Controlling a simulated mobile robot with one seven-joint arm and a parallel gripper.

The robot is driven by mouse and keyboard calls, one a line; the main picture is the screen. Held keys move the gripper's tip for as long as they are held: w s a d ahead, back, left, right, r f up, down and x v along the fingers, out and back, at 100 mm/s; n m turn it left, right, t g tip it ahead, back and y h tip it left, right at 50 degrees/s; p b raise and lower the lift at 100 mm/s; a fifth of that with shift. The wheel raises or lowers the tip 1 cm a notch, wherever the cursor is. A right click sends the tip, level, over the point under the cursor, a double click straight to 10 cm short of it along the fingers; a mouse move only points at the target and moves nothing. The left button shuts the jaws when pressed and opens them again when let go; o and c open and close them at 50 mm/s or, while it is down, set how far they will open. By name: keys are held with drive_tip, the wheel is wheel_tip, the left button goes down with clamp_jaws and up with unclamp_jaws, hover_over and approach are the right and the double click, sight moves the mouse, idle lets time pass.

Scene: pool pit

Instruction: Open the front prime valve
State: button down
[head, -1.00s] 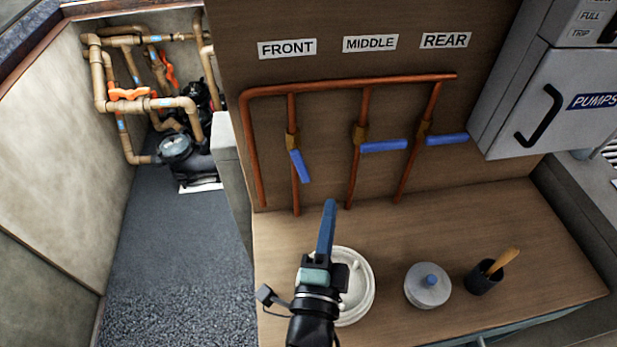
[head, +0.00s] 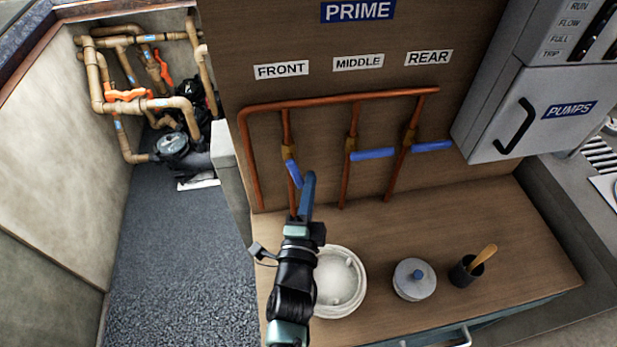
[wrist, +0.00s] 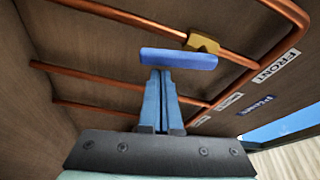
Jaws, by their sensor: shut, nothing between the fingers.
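The front prime valve is on the leftmost vertical copper pipe under the FRONT label (head: 281,70). Its blue handle (head: 292,173) points downward, tilted slightly right of its pipe. In the wrist view the blue handle (wrist: 178,59) joins a brass body (wrist: 203,42). My gripper (head: 309,176) is shut and empty, its blue fingers pointing up beside the handle's lower right. In the wrist view my gripper's fingertips (wrist: 160,72) end at the handle's edge; I cannot tell whether they touch it. The middle handle (head: 373,154) and rear handle (head: 432,146) stand roughly level.
A wooden counter (head: 430,240) lies below the pipes. On it are a round white dish (head: 340,290), a grey lidded pot (head: 414,280) and a dark cup (head: 464,272) with a wooden handle. A PUMPS cabinet (head: 525,110) is at right. Floor (head: 180,260) is open at left.

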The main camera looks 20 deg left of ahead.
drive_tip(key=shift+s+a+f, duration=0.1)
drive_tip(key=shift+s, duration=0.05)
drive_tip(key=shift+s+a+f+m+g+p, duration=0.35)
drive_tip(key=shift+a+m+p, duration=0.2)
drive_tip(key=shift+m+p, duration=0.35)
